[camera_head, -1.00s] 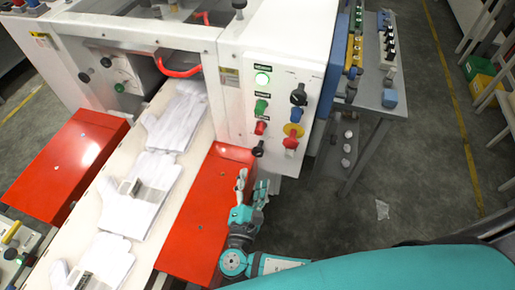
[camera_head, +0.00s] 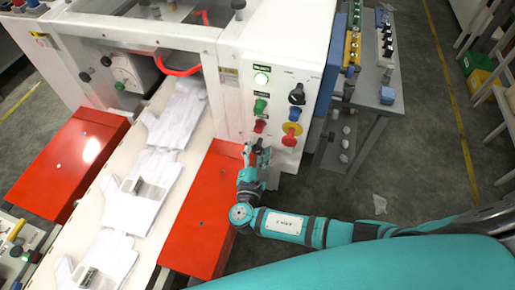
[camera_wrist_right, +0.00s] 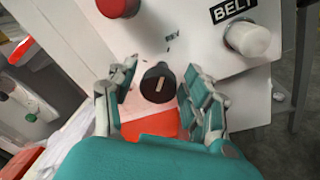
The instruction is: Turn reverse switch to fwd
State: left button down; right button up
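The reverse switch is a small black rotary knob (camera_wrist_right: 158,83) with a pale pointer line, low on the white control panel. Small text that seems to read REV is beside it. In the wrist view the pointer line runs nearly up and down, slightly tilted. My right gripper (camera_head: 257,154) is open at the panel's lower left corner, with one finger on each side of the knob. A gap shows between the knob and each finger. In the head view the fingers largely cover the knob. My left gripper is not in view.
A red knob (camera_wrist_right: 118,6) and a white button (camera_wrist_right: 247,39) under a BELT label sit close to the switch. A red cover (camera_head: 205,220) lies below left.

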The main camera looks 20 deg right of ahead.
grip_shut()
jog(key=n+p, duration=0.2)
jog(key=shift+r+n+p, duration=0.2)
jog(key=shift+n+p, duration=0.15)
jog(key=shift+n, duration=0.05)
jog(key=n+g+p, duration=0.1)
jog(key=n+p, duration=0.3)
jog(key=n, duration=0.2)
jog(key=shift+a, duration=0.15)
jog(key=n+p, duration=0.2)
jog(key=n, duration=0.2)
jog(key=shift+g+h+p, duration=0.35)
jog(key=shift+g+h, duration=0.05)
jog(key=shift+f+n+p, duration=0.2)
jog(key=shift+n+p, duration=0.55)
jog(key=shift+n, duration=1.15)
